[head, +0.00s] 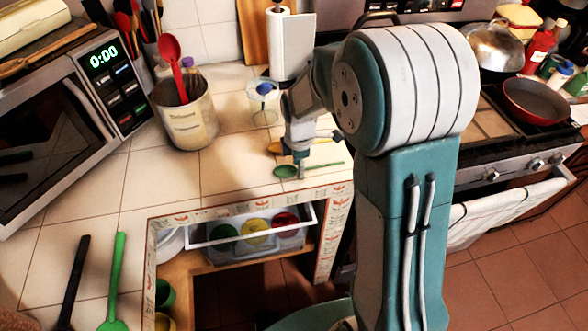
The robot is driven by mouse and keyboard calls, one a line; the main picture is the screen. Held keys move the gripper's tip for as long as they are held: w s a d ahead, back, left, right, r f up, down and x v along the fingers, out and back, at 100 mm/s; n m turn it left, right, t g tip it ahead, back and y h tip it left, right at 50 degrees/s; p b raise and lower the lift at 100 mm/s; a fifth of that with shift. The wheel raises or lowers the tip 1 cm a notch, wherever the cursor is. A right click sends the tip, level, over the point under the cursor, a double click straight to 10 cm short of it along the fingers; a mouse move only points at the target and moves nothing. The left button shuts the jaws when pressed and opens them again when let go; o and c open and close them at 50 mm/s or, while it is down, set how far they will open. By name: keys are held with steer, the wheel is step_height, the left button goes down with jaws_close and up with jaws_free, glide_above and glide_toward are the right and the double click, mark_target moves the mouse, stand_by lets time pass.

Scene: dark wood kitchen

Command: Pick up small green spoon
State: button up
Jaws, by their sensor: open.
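A small green spoon (286,171) lies on the tiled counter in the head view, its bowl to the left and its thin handle running right. My gripper (300,170) points down right at the spoon, over the part where bowl and handle meet. It is open. The fingertips are small in the picture, and I cannot tell whether they touch the spoon or the counter.
A metal canister (186,115) with a red spoon and a clear jug (263,104) stand behind to the left. A larger green spoon (119,265) and a black utensil (74,280) lie at front left. An open drawer (196,239) is below the counter edge. The stove is at right.

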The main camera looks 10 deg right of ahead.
steer(key=shift+a, duration=0.1)
steer(key=shift+c, duration=0.2)
jaws_close()
steer(key=shift+r, duration=0.1)
